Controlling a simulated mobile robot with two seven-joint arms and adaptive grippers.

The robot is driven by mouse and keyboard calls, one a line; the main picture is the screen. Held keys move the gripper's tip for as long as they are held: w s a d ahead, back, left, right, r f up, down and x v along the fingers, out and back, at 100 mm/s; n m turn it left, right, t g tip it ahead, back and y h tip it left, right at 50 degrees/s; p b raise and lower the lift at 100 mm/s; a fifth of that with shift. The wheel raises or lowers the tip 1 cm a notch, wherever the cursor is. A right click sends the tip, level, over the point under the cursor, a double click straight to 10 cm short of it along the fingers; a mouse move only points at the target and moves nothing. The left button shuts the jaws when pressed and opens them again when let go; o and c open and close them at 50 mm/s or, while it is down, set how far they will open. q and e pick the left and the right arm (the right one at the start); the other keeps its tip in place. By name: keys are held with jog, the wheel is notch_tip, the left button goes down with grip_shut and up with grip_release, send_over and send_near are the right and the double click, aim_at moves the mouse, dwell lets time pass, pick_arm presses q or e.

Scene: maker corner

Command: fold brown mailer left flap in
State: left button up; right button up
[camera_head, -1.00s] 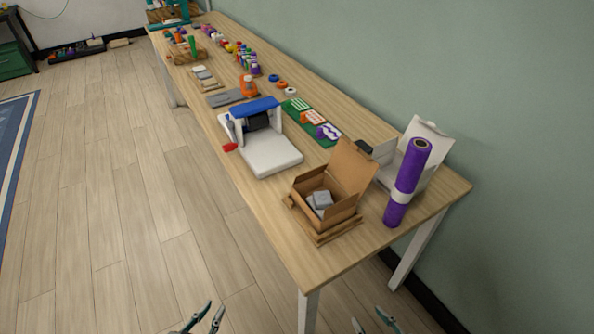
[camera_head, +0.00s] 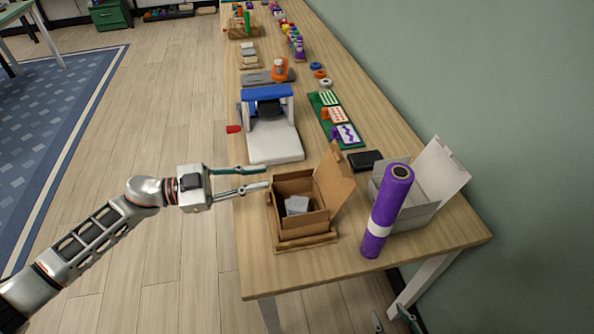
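The brown mailer (camera_head: 303,227) is an open cardboard box near the front end of the table. Its big lid flap (camera_head: 335,180) stands up on the right side. A grey block (camera_head: 297,205) lies inside. The left edge of the mailer shows a narrow upright flap (camera_head: 274,208); how far it is folded is hard to tell. My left gripper (camera_head: 267,178) comes in from the left, open and empty, with its fingertips just beside the mailer's far left corner. Contact cannot be told. My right gripper (camera_head: 390,314) is low at the bottom edge, partly cut off, its fingers apart.
The mailer sits on a wooden base (camera_head: 308,245). A purple roll (camera_head: 388,208) stands to its right, before an open white box (camera_head: 418,205). A black item (camera_head: 365,161) lies behind. A white and blue machine (camera_head: 272,140) stands farther back. The table's front left corner is bare.

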aim_at(287, 173)
pick_arm(q)
jog(key=x, duration=0.7)
jog(key=shift+d, duration=0.25)
jog(key=shift+c, duration=0.3)
grip_shut()
